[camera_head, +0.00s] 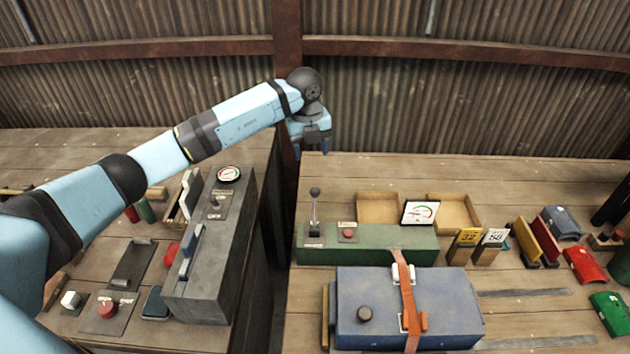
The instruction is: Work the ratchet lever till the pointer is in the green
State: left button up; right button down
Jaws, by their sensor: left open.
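A black-knobbed lever (315,212) stands upright at the left end of a green box (370,257) on the right table. A white dial gauge (420,212) with coloured bands stands tilted at the box's right end; its pointer is too small to read surely. An orange strap (405,285) with a buckle-like fitting crosses a blue case (450,300) in front. A grey cabinet (215,265) on the left also has a lever (190,252) and a round gauge (229,174). My left gripper (311,148) is open and empty, pointing down near the back, behind the upright lever and apart from it.
Two shallow wooden trays (377,207) lie behind the green box. A dark gap (272,240) separates the tables. The right table's back is clear.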

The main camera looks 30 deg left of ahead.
aim_at(314, 188)
pick_arm(q)
jog(key=f, duration=0.4)
jog(key=f+p, duration=0.1)
jog(key=f, duration=0.7)
jog(key=shift+w+d+f+p, duration=0.1)
jog(key=shift+w+d+p, duration=0.05)
jog(key=shift+d+p, duration=0.25)
jog(key=shift+f, duration=0.7)
jog(key=shift+w, duration=0.1)
pick_arm(e)
jog(key=shift+s+r, duration=0.3)
jog(key=shift+r, duration=0.45)
pick_arm(q)
jog(key=shift+c, duration=0.4)
pick_arm(e)
jog(key=shift+f, duration=0.1)
pick_arm(q)
grip_shut()
pick_arm(e)
jog(key=shift+d+f, duration=0.1)
jog(key=shift+d, duration=0.05)
